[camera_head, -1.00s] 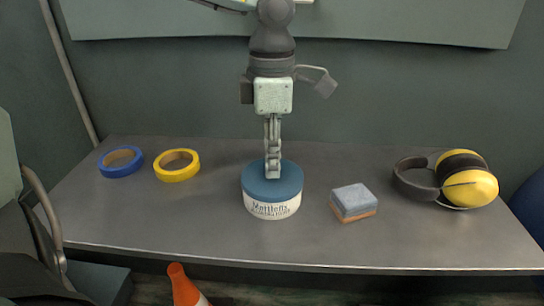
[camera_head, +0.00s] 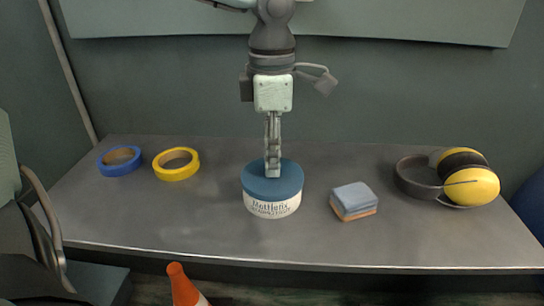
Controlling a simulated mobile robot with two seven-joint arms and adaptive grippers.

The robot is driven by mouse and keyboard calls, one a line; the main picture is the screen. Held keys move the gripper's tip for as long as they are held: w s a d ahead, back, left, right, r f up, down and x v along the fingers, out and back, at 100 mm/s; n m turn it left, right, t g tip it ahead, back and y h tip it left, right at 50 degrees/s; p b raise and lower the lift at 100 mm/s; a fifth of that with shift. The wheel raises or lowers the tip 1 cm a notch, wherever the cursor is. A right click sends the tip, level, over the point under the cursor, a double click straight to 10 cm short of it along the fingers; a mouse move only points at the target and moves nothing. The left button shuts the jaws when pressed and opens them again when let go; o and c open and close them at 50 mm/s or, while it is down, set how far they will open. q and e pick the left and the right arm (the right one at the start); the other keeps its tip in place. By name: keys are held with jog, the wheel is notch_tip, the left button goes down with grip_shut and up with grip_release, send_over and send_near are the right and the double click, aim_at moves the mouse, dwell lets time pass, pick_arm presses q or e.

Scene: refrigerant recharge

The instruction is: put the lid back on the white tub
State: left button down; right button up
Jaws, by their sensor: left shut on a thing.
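The white tub (camera_head: 272,208) stands upright near the middle of the table, with dark lettering on its side. The blue lid (camera_head: 256,184) sits on top of the tub, level and covering its opening as far as this view shows. My left gripper (camera_head: 272,172) points straight down over the lid, its fingertips at the lid's top. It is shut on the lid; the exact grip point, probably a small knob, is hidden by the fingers. My right gripper is not in view.
Blue tape (camera_head: 119,161) and yellow tape (camera_head: 176,164) lie to the left. A grey-blue sponge block (camera_head: 354,200) lies right of the tub, and yellow ear defenders (camera_head: 466,187) lie farther right. An orange cone (camera_head: 182,285) stands before the table (camera_head: 200,229).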

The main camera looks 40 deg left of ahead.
pick_arm(q)
jog(key=shift+b, duration=0.35)
dwell(0.8)
jog(key=shift+f+b, duration=0.2)
jog(key=shift+b, duration=0.5)
dwell(1.0)
dwell(0.3)
jog(key=c, duration=1.3)
grip_release()
jog(key=shift+o, duration=0.4)
jog(key=o, duration=0.4)
jog(key=shift+r, duration=0.15)
